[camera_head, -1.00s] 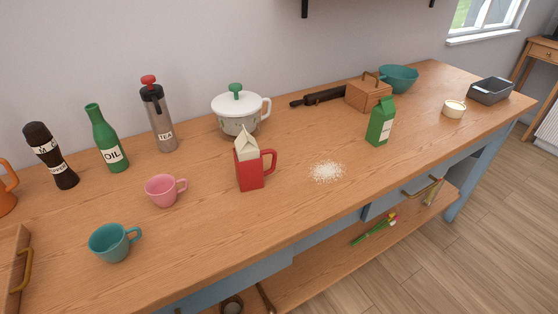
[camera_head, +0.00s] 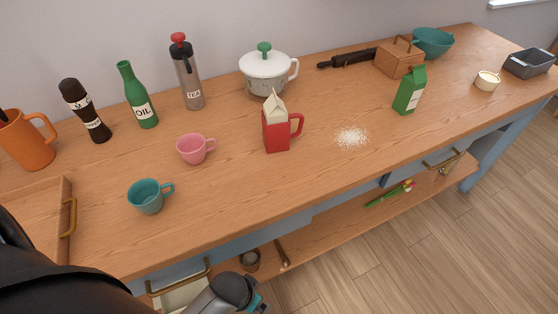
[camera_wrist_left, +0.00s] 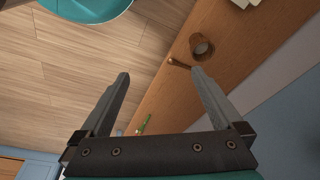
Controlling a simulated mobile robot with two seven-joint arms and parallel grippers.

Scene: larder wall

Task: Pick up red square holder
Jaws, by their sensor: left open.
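The red square holder (camera_head: 277,137) stands upright on the wooden counter near the middle of the head view. It has a handle on its right side, and a white carton top (camera_head: 275,104) sticks up out of it. My left gripper (camera_wrist_left: 160,73) shows in the wrist view with its two fingers apart and nothing between them. It is over the floor and lower shelf side, away from the holder, which does not show in that view. In the head view my left arm is at the bottom left; its fingertips do not show. My right gripper is not in view.
A pink cup (camera_head: 195,148) and a teal cup (camera_head: 151,196) stand left of the holder. A white lidded pot (camera_head: 268,72) is behind it. White grains (camera_head: 351,138) lie to its right, then a green carton (camera_head: 410,90). The counter in front of the holder is clear.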

